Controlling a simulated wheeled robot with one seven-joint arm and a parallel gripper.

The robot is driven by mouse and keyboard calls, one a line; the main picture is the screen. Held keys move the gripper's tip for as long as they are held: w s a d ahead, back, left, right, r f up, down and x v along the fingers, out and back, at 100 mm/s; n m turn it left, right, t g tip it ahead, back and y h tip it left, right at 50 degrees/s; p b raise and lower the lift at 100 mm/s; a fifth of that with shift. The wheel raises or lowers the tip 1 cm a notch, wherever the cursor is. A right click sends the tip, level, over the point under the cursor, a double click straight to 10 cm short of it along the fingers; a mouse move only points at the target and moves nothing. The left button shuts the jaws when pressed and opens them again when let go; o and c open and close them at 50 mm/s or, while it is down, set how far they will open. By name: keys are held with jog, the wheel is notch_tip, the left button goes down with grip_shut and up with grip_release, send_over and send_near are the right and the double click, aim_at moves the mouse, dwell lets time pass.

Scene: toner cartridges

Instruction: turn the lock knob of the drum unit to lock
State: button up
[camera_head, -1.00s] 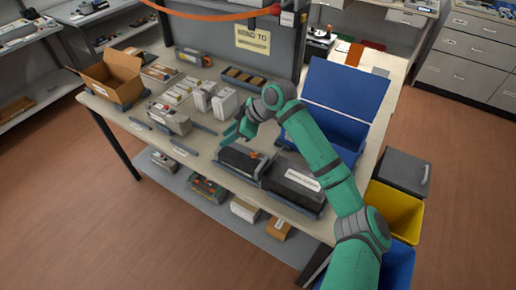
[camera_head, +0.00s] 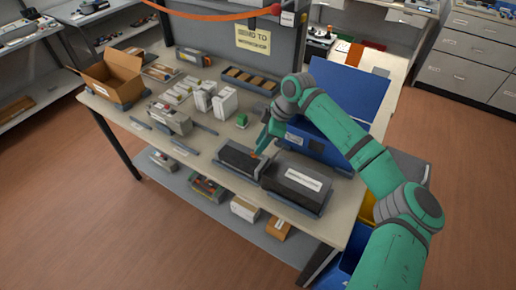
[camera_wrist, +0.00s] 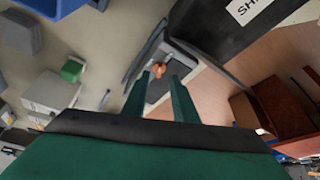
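The drum unit (camera_head: 236,158) is a dark block in a grey-blue tray near the front edge of the table. Its orange lock knob (camera_wrist: 160,69) shows at one end of the unit in the wrist view. My gripper (camera_wrist: 160,78) is open, with its two green fingers apart and the knob seen between and just beyond the tips. I cannot tell whether the fingers touch the knob. In the head view my gripper (camera_head: 263,143) is above the right end of the unit, and the knob is mostly hidden behind it.
A larger black unit with a white label (camera_head: 303,181) sits close on the right. A blue bin (camera_head: 348,92) stands behind it. White boxes (camera_head: 225,103), a small green block (camera_head: 241,120) and a cardboard box (camera_head: 113,78) are further back. Table front left of the unit is fairly clear.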

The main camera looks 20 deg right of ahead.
aim_at(257, 157)
jog(key=shift+x, duration=1.6)
jog(key=shift+w+d, duration=0.1)
jog(key=shift+w, duration=0.1)
grip_shut()
jog(key=shift+d, duration=0.1)
jog(key=shift+s+a+m+t+h, duration=0.15)
jog(key=shift+a+m+t, duration=0.1)
jog(key=shift+m, duration=0.6)
jog(key=shift+s+a+m+t+h, duration=0.15)
jog(key=shift+a+m+t, duration=0.1)
jog(key=shift+m, duration=0.6)
jog(key=shift+d+m+h, duration=0.25)
jog(key=shift+m+h, duration=0.05)
jog(key=shift+m, duration=0.6)
jog(key=shift+t, duration=0.3)
grip_release()
